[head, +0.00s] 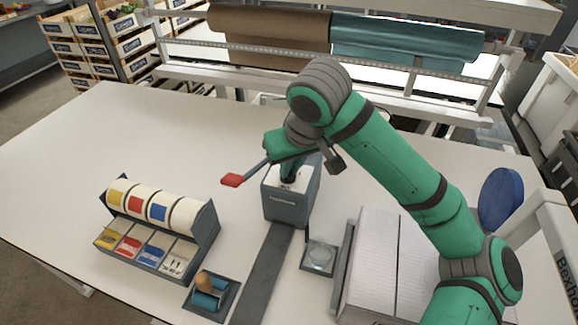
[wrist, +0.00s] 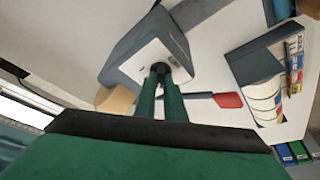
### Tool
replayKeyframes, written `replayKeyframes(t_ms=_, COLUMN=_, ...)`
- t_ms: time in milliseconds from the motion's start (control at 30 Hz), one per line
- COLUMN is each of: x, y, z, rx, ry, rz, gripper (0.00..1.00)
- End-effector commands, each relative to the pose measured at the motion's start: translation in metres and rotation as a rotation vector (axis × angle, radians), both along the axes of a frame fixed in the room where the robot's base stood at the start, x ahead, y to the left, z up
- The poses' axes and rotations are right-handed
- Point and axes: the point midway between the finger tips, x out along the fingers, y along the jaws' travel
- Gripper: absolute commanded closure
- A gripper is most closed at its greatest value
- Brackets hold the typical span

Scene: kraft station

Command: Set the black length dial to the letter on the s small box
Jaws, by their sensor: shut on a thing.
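A grey machine with a white top (head: 290,209) stands near the middle of the table; it also shows in the wrist view (wrist: 123,52). The black length dial (wrist: 161,68) sits on its white top. My gripper (head: 289,176) is over the machine, and its fingertips in the wrist view (wrist: 162,78) are shut on the dial from above. The fingers cover much of the dial, and I cannot read its letters or setting. A lever with a red handle (head: 231,180) sticks out to the left of the machine. I cannot make out a small box marked s.
A roller with a wooden knob (head: 206,290) lies in front. A glass dish (head: 320,257) and stacked white sheets (head: 369,265) are right of the dark strip (head: 262,270).

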Motion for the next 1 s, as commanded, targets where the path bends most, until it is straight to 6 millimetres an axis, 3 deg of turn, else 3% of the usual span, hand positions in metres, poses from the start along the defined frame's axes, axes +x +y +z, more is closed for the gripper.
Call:
replayKeyframes(t_ms=667, x=0.0004, y=-0.0002, z=0.001, rx=0.001, ry=-0.003, rz=0.063, gripper=1.0)
replayKeyframes(t_ms=700, x=0.0004, y=-0.0002, z=0.001, rx=0.001, ry=-0.002, rz=0.063, gripper=0.81)
replayKeyframes(t_ms=733, x=0.0004, y=-0.0002, z=0.0009, rx=0.001, ry=-0.002, rz=0.063, gripper=0.74)
replayKeyframes(t_ms=1000, x=0.0003, y=-0.0004, z=0.0005, rx=0.001, ry=-0.001, rz=0.062, gripper=0.72)
